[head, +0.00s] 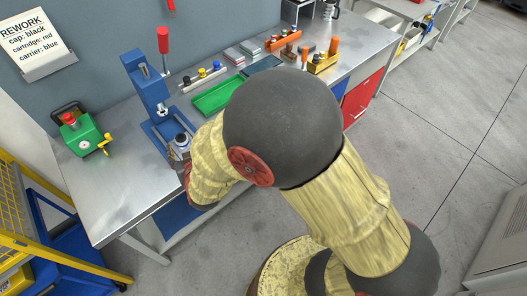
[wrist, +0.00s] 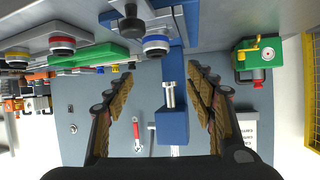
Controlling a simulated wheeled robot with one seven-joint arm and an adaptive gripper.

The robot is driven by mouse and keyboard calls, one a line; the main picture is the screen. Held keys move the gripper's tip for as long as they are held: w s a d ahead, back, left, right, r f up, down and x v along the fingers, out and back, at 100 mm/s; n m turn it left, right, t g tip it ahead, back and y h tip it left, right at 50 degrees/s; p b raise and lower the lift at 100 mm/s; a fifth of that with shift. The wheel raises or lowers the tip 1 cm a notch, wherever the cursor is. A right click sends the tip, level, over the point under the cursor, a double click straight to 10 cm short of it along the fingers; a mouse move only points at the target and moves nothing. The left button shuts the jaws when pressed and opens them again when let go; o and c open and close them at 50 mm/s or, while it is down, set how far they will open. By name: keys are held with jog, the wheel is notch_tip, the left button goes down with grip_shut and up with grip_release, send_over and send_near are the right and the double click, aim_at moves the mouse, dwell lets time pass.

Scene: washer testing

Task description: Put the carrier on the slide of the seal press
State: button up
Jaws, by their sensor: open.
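The wrist view is upside down. The seal press is a blue frame (head: 140,85) with a red-handled lever, near the left part of the bench; its blue body also shows mid-picture in the wrist view (wrist: 172,125). A round silver carrier with a blue band (wrist: 157,44) stands at the press's low front part; it seems to be the silver piece in the head view (head: 181,141). Whether it is fully seated on the slide cannot be told. My gripper (wrist: 160,70) is open and empty, its fingers spread either side of the press, apart from the carrier.
A dark knob (wrist: 131,23) is close by the carrier. Red-banded (wrist: 62,43) and yellow-banded (wrist: 17,57) pieces stand on a grey rack. A green tray (head: 218,95) lies right of the press, a green device (head: 83,135) left. Bare bench lies between device and press.

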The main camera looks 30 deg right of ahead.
jog(key=s+d+r+g+y, duration=0.1)
jog(key=s+d+r+g, duration=0.1)
jog(key=s+d+r, duration=0.35)
jog(key=s+d+r+g+y, duration=0.1)
jog(key=s+d+r+g, duration=0.1)
jog(key=r, duration=0.7)
jog(key=s+d+r+g+h, duration=0.1)
jog(key=s+d+r, duration=0.1)
jog(key=s+d, duration=0.4)
jog(key=s+d+r+g+h, duration=0.2)
jog(key=s+d, duration=0.3)
jog(key=s, duration=0.9)
jog(key=shift+d+r, duration=0.4)
jog(key=shift+r, duration=0.25)
